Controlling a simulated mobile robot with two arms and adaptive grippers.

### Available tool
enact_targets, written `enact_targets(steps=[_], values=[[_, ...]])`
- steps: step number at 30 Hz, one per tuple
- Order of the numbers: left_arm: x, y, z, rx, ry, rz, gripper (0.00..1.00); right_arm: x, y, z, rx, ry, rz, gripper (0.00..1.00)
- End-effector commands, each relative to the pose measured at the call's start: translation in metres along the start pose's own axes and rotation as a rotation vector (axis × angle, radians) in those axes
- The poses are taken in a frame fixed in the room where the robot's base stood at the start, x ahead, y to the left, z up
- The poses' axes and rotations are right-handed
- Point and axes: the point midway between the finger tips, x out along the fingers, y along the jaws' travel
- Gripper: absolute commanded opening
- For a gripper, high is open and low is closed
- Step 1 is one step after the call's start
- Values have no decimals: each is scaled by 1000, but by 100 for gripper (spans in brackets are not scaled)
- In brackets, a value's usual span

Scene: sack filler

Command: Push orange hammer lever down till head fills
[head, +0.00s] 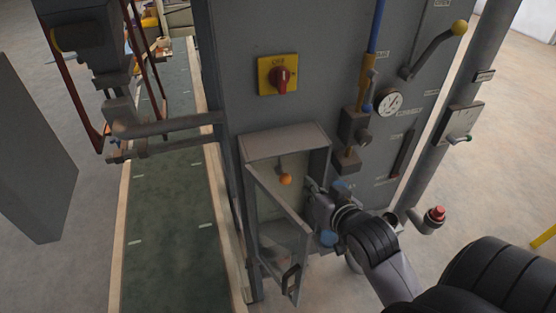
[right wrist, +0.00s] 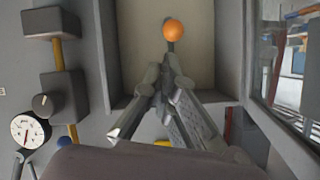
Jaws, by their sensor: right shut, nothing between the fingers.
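The orange lever knob (head: 285,179) sits on a short dark stem inside a small open box on the front of the grey machine. It also shows in the right wrist view (right wrist: 175,30), just beyond my fingertips and apart from them in the picture. My right gripper (head: 312,186) reaches in from the right at the box's right edge. In the right wrist view the right gripper (right wrist: 162,72) is shut with its fingertips together and nothing between them. My left gripper is not in view. I cannot make out a hammer head.
The box's hinged door (head: 277,225) hangs open toward the front left, with a dark handle. A red knob on a yellow plate (head: 277,75) is above. A pressure gauge (head: 390,102) and a yellow-knobbed lever (head: 440,45) are right. A green conveyor (head: 170,240) runs at left.

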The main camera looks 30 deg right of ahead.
Motion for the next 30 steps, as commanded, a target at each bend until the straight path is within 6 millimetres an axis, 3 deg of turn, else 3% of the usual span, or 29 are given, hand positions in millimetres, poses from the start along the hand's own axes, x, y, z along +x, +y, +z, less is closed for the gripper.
enact_targets(steps=[4, 16, 23, 24, 30], values=[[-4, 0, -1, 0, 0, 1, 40, -11, -5, -16, 6, 24, -6, 0], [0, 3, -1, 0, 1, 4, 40, -9, -5, -16, 6, 26, -7, 0], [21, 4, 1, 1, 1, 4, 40, 19, -4, -14, 6, 30, -9, 0], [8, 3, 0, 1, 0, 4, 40, 24, -6, -20, 7, 24, -7, 0], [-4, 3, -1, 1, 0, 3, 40, 60, -6, -20, 8, 23, -6, 0]])
